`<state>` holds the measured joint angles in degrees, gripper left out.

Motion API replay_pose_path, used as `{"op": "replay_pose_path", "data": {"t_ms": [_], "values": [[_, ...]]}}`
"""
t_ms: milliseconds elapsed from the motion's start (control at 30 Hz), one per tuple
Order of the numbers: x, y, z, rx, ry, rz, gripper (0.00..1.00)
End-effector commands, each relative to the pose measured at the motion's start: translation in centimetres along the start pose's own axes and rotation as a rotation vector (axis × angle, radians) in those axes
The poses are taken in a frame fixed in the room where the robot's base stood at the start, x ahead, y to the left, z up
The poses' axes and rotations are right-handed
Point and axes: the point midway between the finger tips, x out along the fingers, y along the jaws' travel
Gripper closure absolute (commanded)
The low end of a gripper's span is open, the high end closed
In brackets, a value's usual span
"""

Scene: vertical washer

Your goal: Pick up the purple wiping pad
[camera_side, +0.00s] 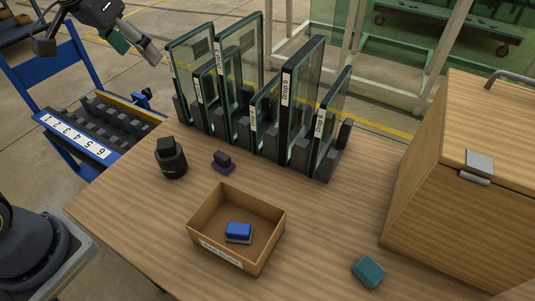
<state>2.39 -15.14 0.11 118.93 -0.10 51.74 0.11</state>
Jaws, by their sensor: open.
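The purple wiping pad (223,160) lies on the wooden table, just behind the cardboard box. It is small, with a dark block-shaped grip on top and a purple base. My gripper (135,46) is at the top left, high above and well away from the pad. It is open, with nothing seen between its fingers, and part of it is cut off by the top edge.
A dark round container (171,160) stands left of the pad. Glass panels (287,105) stand upright in a rack behind it. The open box (206,241) holds a blue pad (238,230). A teal block (368,271) and a wooden cabinet (440,190) are at the right.

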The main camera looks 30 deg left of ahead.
Motion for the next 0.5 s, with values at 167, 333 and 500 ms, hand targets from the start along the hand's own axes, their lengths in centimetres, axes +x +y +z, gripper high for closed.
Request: {"op": "replay_pose_path", "data": {"t_ms": [167, 333, 500], "values": [[8.3, 1.5, -4.5, 0.036, -0.156, 0.013, 0.19], [16.5, 3.0, -4.9, 0.066, -0.296, 0.018, 0.19], [21.3, 3.8, -2.9, 0.085, -0.400, 0.018, 0.19]]}}
